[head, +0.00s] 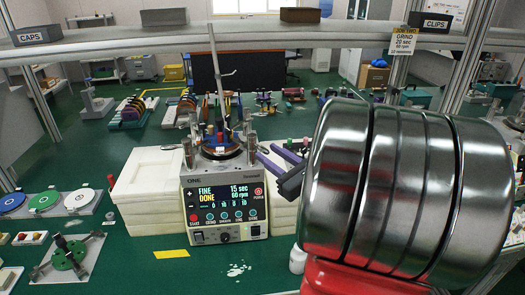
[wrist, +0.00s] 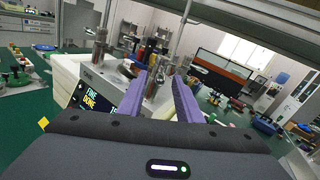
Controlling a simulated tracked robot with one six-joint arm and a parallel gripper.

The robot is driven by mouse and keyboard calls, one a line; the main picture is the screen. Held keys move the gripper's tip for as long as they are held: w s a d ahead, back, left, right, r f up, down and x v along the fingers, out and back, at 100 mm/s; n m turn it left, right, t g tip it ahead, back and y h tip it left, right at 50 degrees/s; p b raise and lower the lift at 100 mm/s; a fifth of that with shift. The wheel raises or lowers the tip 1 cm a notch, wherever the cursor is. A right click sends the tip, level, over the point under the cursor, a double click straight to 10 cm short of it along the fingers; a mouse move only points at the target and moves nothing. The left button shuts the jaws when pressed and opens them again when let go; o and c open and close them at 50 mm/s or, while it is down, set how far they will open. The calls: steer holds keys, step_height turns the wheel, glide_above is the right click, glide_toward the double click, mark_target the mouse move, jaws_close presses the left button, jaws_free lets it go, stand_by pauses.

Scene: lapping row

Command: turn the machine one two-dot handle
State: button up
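Machine one (head: 225,205) stands on the green bench in the middle of the head view. Its panel reads FINE, DONE, 15 sec, 60 rpm. Upright metal handles stand around its top; one metal handle (head: 252,145) is on the right side, beside my fingertips. I cannot make out dots on any handle. My gripper (head: 264,150) has purple fingers and is open. In the wrist view my gripper (wrist: 159,76) shows its fingers apart, with a metal cylinder (wrist: 153,83) seen between them. I cannot tell whether they touch it. My arm hides the right of the head view.
White blocks (head: 140,190) stand behind and left of the machine. Coloured discs (head: 45,201) and a green fixture (head: 68,258) are at the left. A tall thin rod (head: 216,70) rises above the machine. A shelf beam (head: 280,35) crosses overhead. The bench front is mostly clear.

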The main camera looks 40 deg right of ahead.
mark_target(263, 150)
steer(key=shift+w+d, duration=0.1)
steer(key=shift+w, duration=1.75)
steer(key=shift+c, duration=0.6)
jaws_close()
